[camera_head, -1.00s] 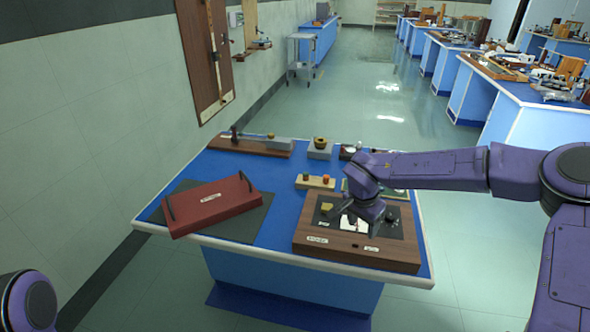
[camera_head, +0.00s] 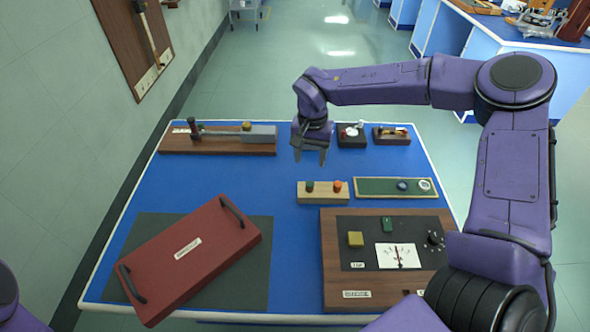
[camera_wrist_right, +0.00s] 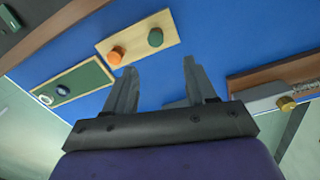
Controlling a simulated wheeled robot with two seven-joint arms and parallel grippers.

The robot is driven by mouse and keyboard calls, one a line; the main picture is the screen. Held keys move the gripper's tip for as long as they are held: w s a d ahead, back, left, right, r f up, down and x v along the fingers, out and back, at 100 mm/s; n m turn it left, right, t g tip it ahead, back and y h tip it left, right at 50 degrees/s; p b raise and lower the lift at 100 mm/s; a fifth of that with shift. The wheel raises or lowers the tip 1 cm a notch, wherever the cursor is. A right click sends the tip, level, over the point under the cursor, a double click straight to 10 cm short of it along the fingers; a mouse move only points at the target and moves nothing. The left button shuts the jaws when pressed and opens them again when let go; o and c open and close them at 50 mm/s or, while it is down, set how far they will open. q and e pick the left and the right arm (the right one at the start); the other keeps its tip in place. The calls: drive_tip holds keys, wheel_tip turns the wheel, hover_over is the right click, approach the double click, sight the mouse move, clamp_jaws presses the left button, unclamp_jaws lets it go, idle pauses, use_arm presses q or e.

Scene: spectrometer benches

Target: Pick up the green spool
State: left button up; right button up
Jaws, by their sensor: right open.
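The green spool (camera_head: 310,187) stands on the left part of a small pale wooden block (camera_head: 323,197), beside an orange spool (camera_head: 338,186). In the right wrist view, the green spool (camera_wrist_right: 155,38) and the orange spool (camera_wrist_right: 116,55) lie beyond my fingertips. My right gripper (camera_head: 310,157) points down, open and empty, behind the block in the head view. Its two fingers (camera_wrist_right: 158,78) are spread apart in the wrist view, with blue tabletop between them. The gripper is apart from the green spool. My left gripper is out of view.
A green tray (camera_head: 372,187) with round pieces lies right of the block. A wooden meter box (camera_head: 333,243) stands in front. A red lidded case (camera_head: 190,262) lies on a dark mat at left. A wooden rail (camera_head: 225,147) stands at back left. Blue tabletop is clear around mid-left.

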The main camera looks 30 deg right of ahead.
sight(310, 183)
wheel_tip(310, 183, down, 3)
drive_tip(key=shift+a+r, duration=0.15)
drive_tip(key=shift+r, duration=0.05)
drive_tip(key=shift+s+f+p, duration=0.65)
drive_tip(key=shift+s+f, duration=0.4)
drive_tip(key=shift+s, duration=0.2)
drive_tip(key=f, duration=0.1)
drive_tip(key=w+f, duration=0.1)
drive_tip(key=f, duration=0.1)
drive_tip(key=f+p, duration=0.1)
drive_tip(key=f, duration=0.1)
drive_tip(key=shift+w+f, duration=0.1)
drive_tip(key=shift+w, duration=0.3)
drive_tip(key=shift+f, duration=0.1)
drive_tip(key=shift+s+r, duration=0.2)
drive_tip(key=shift+s, duration=0.2)
drive_tip(key=shift+c, duration=0.7)
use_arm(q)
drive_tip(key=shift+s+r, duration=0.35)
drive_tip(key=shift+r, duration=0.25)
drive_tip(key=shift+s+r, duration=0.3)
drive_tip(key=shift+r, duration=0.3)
use_arm(e)
drive_tip(key=shift+w, duration=0.1)
clamp_jaws()
